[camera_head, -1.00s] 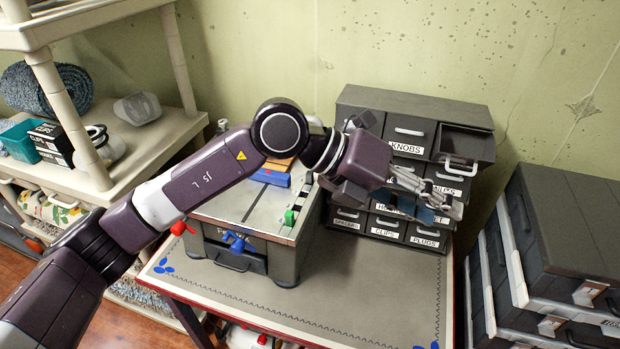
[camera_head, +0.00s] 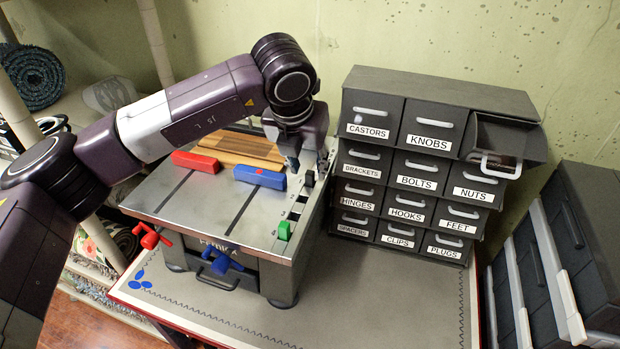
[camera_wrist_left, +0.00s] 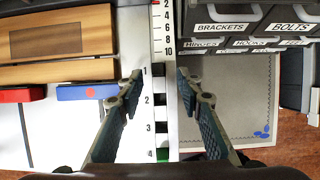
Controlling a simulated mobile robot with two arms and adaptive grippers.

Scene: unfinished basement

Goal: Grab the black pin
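The black pin (camera_head: 309,179) looks like a small dark block standing in the slotted strip (camera_head: 290,246) along the right side of the workbench top. My left gripper (camera_head: 308,164) points down over that strip, right by the pin. In the left wrist view its fingers (camera_wrist_left: 159,76) are open and empty, one on each side of the numbered strip. A dark square (camera_wrist_left: 160,71) lies between the fingertips there; I cannot tell whether it is the pin or a slot. A green pin (camera_head: 284,230) sits nearer the front of the strip. My right gripper is not in view.
A labelled drawer cabinet (camera_head: 412,178) stands close to the right of the bench, its top right drawer (camera_head: 505,140) open. A red block (camera_head: 196,161), a blue block (camera_head: 260,176) and wood (camera_head: 236,150) lie left of the strip. Dark cases (camera_head: 590,240) stand far right.

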